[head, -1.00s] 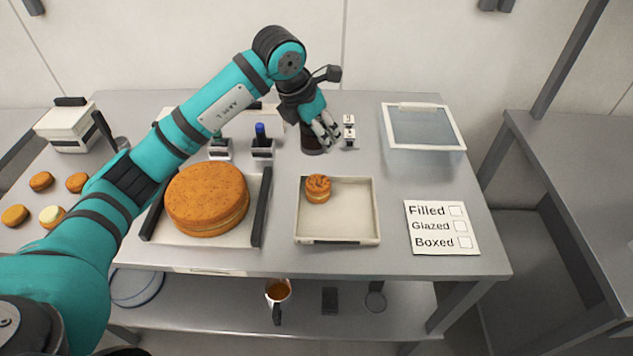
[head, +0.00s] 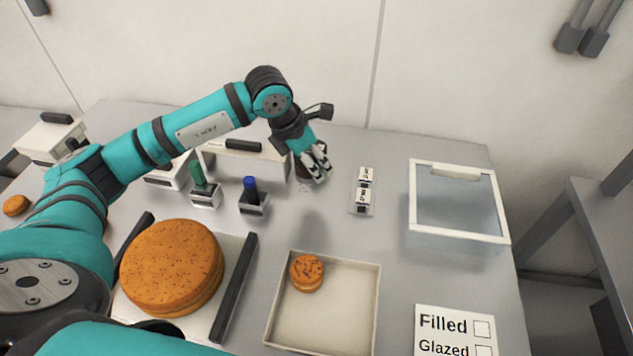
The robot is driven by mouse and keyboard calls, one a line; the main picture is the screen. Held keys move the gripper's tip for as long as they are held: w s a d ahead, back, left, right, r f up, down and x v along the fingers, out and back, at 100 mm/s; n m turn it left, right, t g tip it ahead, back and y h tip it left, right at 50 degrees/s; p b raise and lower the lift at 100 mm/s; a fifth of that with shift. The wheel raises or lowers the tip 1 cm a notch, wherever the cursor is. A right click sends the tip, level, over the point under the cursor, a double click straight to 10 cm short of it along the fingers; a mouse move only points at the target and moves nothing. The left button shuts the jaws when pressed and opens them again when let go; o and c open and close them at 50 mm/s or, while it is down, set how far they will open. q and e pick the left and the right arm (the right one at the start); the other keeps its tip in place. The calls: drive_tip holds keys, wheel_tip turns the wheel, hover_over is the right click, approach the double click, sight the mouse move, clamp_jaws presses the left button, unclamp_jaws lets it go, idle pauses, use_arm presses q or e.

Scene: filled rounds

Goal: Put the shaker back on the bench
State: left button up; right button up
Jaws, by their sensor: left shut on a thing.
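My left gripper (head: 318,172) is above the back middle of the bench (head: 400,270), its fingers pointing down. It is shut on the shaker (head: 301,172), a small dark brown thing mostly hidden behind the fingers. A shadow lies on the bench in front of it, and a few dark specks show just below. The shaker looks a little above the bench top, but its base is hard to make out. My right gripper is out of view.
A tray (head: 374,315) with a small topped bun stands in front. A large round cake (head: 172,265) is at left. Blue (head: 250,188) and green (head: 197,176) stamps stand left of the gripper, small label blocks (head: 363,190) right of it. A clear-lidded box (head: 458,205) is further right.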

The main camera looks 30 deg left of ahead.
sight(318, 195)
use_arm(q)
drive_tip(key=f, duration=0.2)
drive_tip(key=f+p, duration=0.1)
drive_tip(key=shift+s+f, duration=0.4)
drive_tip(key=f+p, duration=0.1)
drive_tip(key=f, duration=0.3)
drive_tip(key=shift+w, duration=0.2)
drive_tip(key=shift+f, duration=0.25)
drive_tip(key=o, duration=1.3)
drive_tip(key=shift+c, duration=0.2)
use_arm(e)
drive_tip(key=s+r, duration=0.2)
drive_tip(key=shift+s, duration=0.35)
